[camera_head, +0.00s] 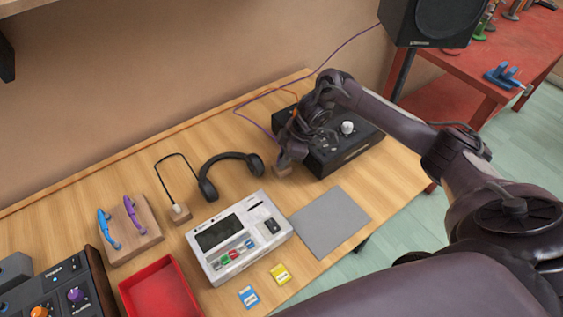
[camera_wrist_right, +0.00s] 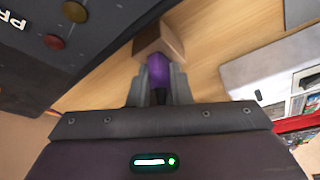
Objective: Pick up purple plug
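The purple plug (camera_wrist_right: 158,70) shows in the right wrist view, between the fingers of my right gripper (camera_wrist_right: 159,78). The fingers lie close against both its sides, and the gripper looks shut on it. The plug's far end meets a small wooden block (camera_wrist_right: 160,42), which also shows in the head view (camera_head: 283,170); I cannot tell how deep the plug sits in it. In the head view my right gripper (camera_head: 288,150) is low over this block, and the arm hides the plug. My left gripper is not in view.
A black box with knobs (camera_head: 345,155) stands right beside the gripper. Black headphones (camera_head: 230,165), a white-grey sampler (camera_head: 237,237) and a grey pad (camera_head: 331,222) lie nearby. A purple cable (camera_head: 345,45) runs up past the speaker (camera_head: 425,20). A red tray (camera_head: 160,291) is at the front.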

